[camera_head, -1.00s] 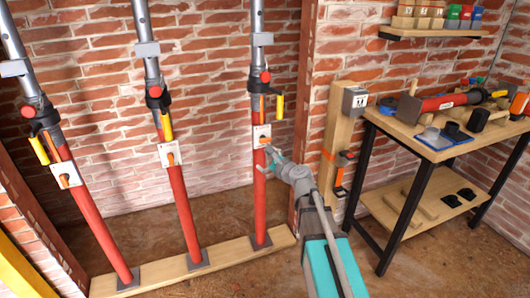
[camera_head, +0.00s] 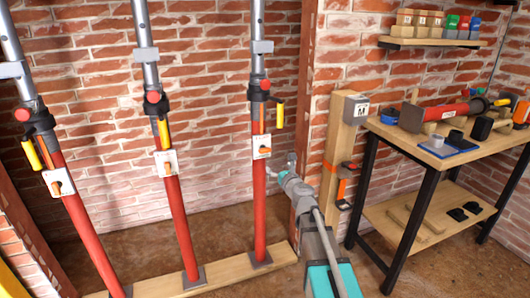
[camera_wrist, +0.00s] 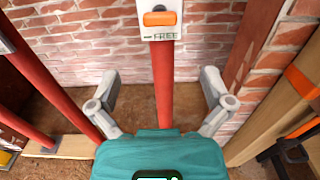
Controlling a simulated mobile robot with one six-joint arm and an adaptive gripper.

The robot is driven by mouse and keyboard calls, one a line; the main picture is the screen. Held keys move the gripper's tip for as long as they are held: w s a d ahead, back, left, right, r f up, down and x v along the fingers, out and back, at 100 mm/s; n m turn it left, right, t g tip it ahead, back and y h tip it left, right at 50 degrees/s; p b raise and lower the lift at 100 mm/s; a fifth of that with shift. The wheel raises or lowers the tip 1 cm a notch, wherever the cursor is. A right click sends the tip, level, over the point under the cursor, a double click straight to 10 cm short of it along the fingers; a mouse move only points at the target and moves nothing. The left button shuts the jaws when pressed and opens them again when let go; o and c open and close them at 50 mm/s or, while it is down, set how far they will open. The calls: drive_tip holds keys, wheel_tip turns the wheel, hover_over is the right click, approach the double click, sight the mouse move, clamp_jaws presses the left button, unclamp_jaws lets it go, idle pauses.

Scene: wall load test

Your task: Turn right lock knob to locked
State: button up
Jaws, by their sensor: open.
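The right red prop (camera_head: 260,205) stands upright and carries a white lock plate (camera_head: 262,153) with an orange knob (camera_head: 262,141). In the wrist view the orange knob (camera_wrist: 159,18) lies horizontal, near the top edge. The word FREE shows below it on the plate (camera_wrist: 160,36); the upper part of the plate is cut off. My gripper (camera_head: 283,169) is right of and below the plate, apart from it. In the wrist view my gripper (camera_wrist: 157,92) has its fingers wide apart with nothing between them, below the knob in the picture.
Two more red props, middle (camera_head: 180,220) and left (camera_head: 88,235), carry similar plates. A yellow handle (camera_head: 279,114) sticks out above the right plate. A wooden post (camera_head: 343,135) with an orange strap and a workbench (camera_head: 425,160) stand to the right.

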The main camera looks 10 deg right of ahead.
sight(266, 152)
drive_tip(key=x, duration=1.3)
drive_tip(key=shift+w, duration=0.35)
drive_tip(key=c, duration=1)
drive_tip(key=shift+n, duration=0.5)
drive_tip(key=shift+c, duration=0.2)
drive_tip(key=n, duration=1.2)
drive_tip(key=shift+n, duration=0.3)
drive_tip(key=n, duration=0.4)
drive_tip(key=shift+n, duration=0.4)
